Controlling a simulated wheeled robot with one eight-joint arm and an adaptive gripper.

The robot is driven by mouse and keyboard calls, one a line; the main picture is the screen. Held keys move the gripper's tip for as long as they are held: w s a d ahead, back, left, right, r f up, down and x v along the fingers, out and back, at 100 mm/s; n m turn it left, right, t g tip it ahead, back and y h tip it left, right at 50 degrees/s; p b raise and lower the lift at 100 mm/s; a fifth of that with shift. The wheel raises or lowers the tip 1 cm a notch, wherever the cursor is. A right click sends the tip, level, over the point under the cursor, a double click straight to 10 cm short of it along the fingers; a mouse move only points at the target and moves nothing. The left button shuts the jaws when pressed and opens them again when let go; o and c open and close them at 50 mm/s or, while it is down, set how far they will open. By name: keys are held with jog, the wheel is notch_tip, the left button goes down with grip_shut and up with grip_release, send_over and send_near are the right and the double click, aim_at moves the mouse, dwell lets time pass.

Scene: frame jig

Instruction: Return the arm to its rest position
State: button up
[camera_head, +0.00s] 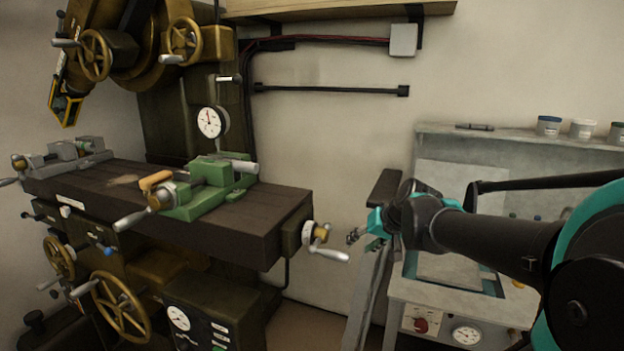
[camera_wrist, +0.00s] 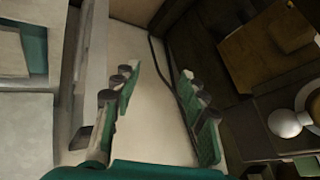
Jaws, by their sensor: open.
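My gripper (camera_head: 358,235) hangs in the head view between the milling machine on the left and the grey cabinet on the right, at the end of my outstretched black and teal arm. In the wrist view my gripper (camera_wrist: 158,82) is open, its two green and black fingers spread apart. Nothing is between them but the pale surface behind.
The machine's dark table (camera_head: 250,215) carries a green vise (camera_head: 205,190), and its crank handle (camera_head: 320,240) sticks out towards my gripper. The grey cabinet (camera_head: 450,298) stands close on the right, with several small jars on its top ledge. A narrow gap lies between them.

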jog(key=s+d+f+h, duration=0.1)
jog(key=d+f+h, duration=0.4)
jog(key=f, duration=0.5)
jog(key=s+f+g, duration=0.2)
jog(key=s+f, duration=0.5)
jog(key=s, duration=0.6)
jog(key=shift+d+n+y, duration=0.3)
jog(key=shift+d+y, duration=0.05)
jog(key=shift+y, duration=0.05)
jog(key=shift+o, duration=0.6)
jog(key=shift+w, duration=0.1)
